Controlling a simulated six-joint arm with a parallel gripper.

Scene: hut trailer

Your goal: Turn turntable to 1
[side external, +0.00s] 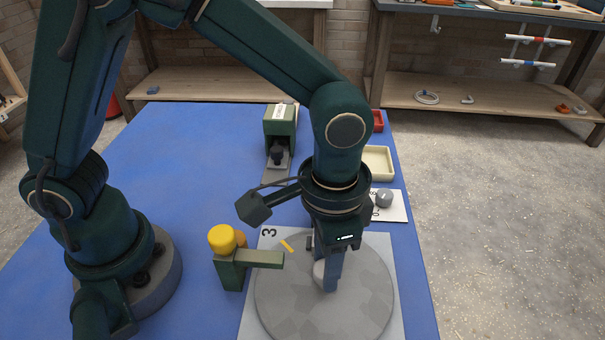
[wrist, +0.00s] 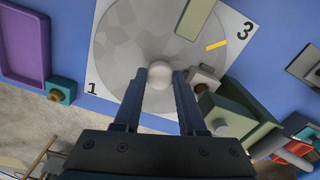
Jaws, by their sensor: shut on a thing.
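The grey round turntable (side external: 285,305) lies on a white board (side external: 250,318), and it also shows in the wrist view (wrist: 120,40). The board's digit 3 (wrist: 245,31) is at upper right in the wrist view and digit 1 (wrist: 92,88) at lower left. A yellow stripe (wrist: 216,45) on the disc points towards the 3. My gripper (wrist: 160,77) is shut on the pale round knob (wrist: 160,70) on the disc, one finger on each side. In the side view the fingers of my gripper (side external: 325,280) partly hide the knob (side external: 319,270).
A green post with a yellow cap (side external: 222,238) stands left of the disc; its green bar (side external: 258,259) reaches over the disc's edge. Behind are a green box (side external: 280,120), a cream tray (side external: 378,162) and a grey ball-shaped knob (side external: 384,198). A purple tray (wrist: 24,40) shows in the wrist view.

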